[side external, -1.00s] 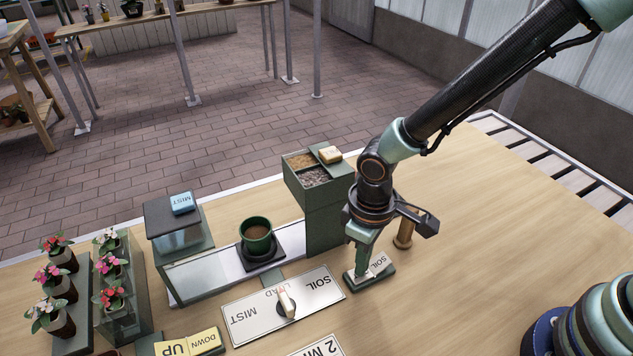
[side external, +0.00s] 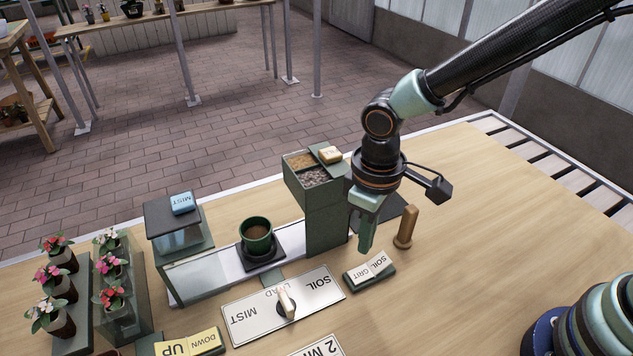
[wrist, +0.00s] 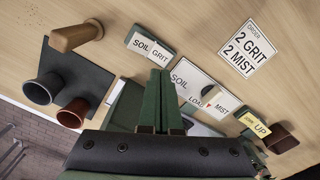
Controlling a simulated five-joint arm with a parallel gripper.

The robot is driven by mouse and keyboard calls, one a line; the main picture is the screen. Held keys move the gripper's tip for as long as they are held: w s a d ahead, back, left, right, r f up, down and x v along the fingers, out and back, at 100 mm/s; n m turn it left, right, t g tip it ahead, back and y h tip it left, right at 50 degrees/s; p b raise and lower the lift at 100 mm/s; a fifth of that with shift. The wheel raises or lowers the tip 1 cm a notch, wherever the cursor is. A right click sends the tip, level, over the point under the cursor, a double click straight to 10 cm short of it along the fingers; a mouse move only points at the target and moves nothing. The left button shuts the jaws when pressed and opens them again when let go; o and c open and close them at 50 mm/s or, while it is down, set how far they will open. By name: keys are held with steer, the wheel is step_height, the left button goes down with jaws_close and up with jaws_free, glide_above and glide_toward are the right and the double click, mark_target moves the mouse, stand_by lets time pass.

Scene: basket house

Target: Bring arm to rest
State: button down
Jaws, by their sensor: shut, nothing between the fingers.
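My arm is raised over the right half of the wooden bench in the side view. My gripper (side external: 364,250) points down, shut and empty, a little above and behind the SOIL/GRIT switch (side external: 369,271). The fingers are apart from the switch. In the wrist view my gripper (wrist: 160,76) shows its two green fingers together, with the SOIL/GRIT switch (wrist: 150,46) just beyond the tips.
A wooden peg (side external: 406,228) stands right of my gripper. The soil hopper (side external: 325,222) stands close on its left. A green pot (side external: 256,236) sits on the track.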

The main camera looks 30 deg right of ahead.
steer(key=shift+r, duration=0.35)
steer(key=s+d+r+m+t, duration=0.1)
steer(key=d+r+m+t, duration=0.1)
steer(key=d+r, duration=0.5)
steer(key=s+d+r+m+t, duration=0.1)
steer(key=d+r+m+t, duration=0.2)
steer(key=d+r, duration=0.5)
steer(key=d+m, duration=0.1)
steer(key=d, duration=0.5)
steer(key=shift+t, duration=0.3)
